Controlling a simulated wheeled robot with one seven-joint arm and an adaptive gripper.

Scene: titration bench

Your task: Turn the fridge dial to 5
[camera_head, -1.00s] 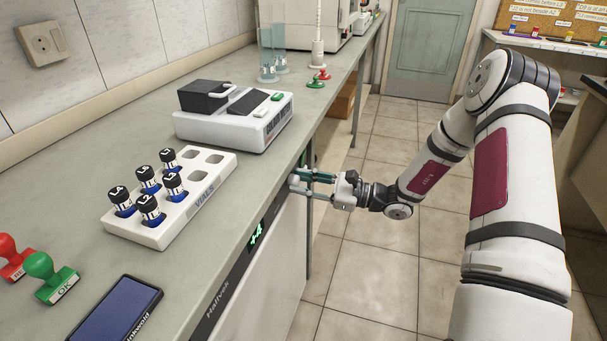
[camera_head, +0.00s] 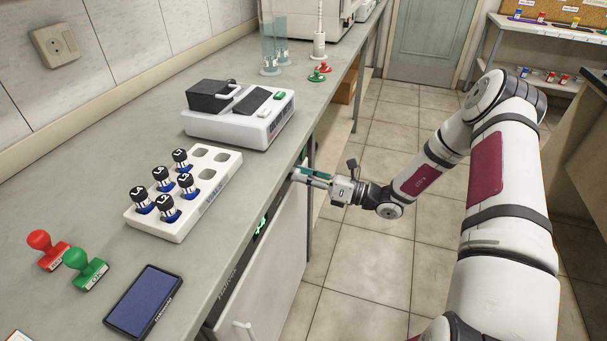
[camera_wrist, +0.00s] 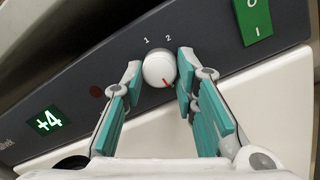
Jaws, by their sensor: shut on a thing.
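The fridge dial (camera_wrist: 159,69) is a round white knob with a red mark, on the fridge's dark panel (camera_wrist: 75,85). My gripper (camera_wrist: 160,72) is shut on the dial, one finger at each side. The red mark points down and to the right in the wrist view. The numbers 1 and 2 show above the dial; other numbers are hidden or not visible. A green display (camera_wrist: 48,121) reads +4. In the head view my gripper (camera_head: 302,173) is at the fridge front under the bench edge, and the dial itself is hidden there. The white fridge door (camera_head: 275,275) is closed.
A green switch (camera_wrist: 255,20) sits right of the dial. The floor (camera_head: 355,265) beside the fridge is clear.

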